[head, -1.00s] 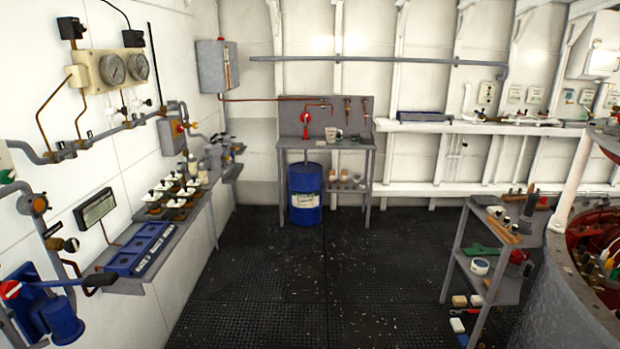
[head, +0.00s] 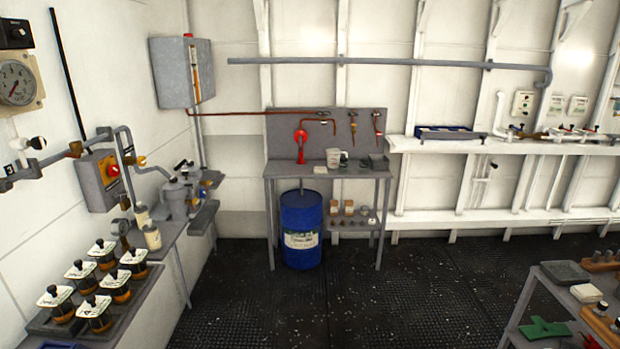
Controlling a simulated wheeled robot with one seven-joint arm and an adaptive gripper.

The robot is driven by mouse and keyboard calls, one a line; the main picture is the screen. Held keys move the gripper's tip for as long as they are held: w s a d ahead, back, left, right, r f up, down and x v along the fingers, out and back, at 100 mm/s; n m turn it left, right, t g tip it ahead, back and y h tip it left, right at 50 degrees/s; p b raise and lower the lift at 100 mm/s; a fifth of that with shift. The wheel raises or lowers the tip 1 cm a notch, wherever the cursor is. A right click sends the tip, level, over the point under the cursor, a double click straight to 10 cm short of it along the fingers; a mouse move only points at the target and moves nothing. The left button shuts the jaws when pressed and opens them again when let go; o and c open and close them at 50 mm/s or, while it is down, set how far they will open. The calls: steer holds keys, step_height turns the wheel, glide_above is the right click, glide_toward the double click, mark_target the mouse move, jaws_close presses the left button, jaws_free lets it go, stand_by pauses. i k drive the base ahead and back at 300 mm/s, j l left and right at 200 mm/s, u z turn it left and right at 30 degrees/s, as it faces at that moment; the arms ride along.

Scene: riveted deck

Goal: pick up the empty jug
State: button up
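A pale jug with a handle (head: 333,158) stands upright on the grey workbench (head: 290,171) against the far wall. It is small in the head view, and I cannot see whether it is empty. A small pale block (head: 320,170) lies to its left and a dark grey item (head: 375,162) sits to its right on the same bench. A red hand pump (head: 300,140) is behind it to the left. My gripper is not in the head view.
A blue drum (head: 301,230) stands under the bench's left side. Black floor (head: 330,300) ahead is clear. A shelf with several white-topped jars (head: 95,310) runs along the left wall. A grey cart (head: 560,290) with tools stands at lower right.

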mark_target(332, 154)
steer(key=i+z, duration=0.2)
steer(key=i, duration=0.85)
steer(key=i+j+z, duration=0.2)
steer(key=i, duration=0.85)
steer(key=i+l+z, duration=0.1)
steer(key=i, duration=0.85)
steer(key=i+l+z, duration=0.1)
steer(key=i+l, duration=0.15)
steer(key=i, duration=0.75)
steer(key=i+l+u, duration=0.35)
steer(key=i, duration=0.2)
steer(key=i+l+u, duration=0.35)
steer(key=i+l, duration=0.05)
steer(key=i, duration=0.1)
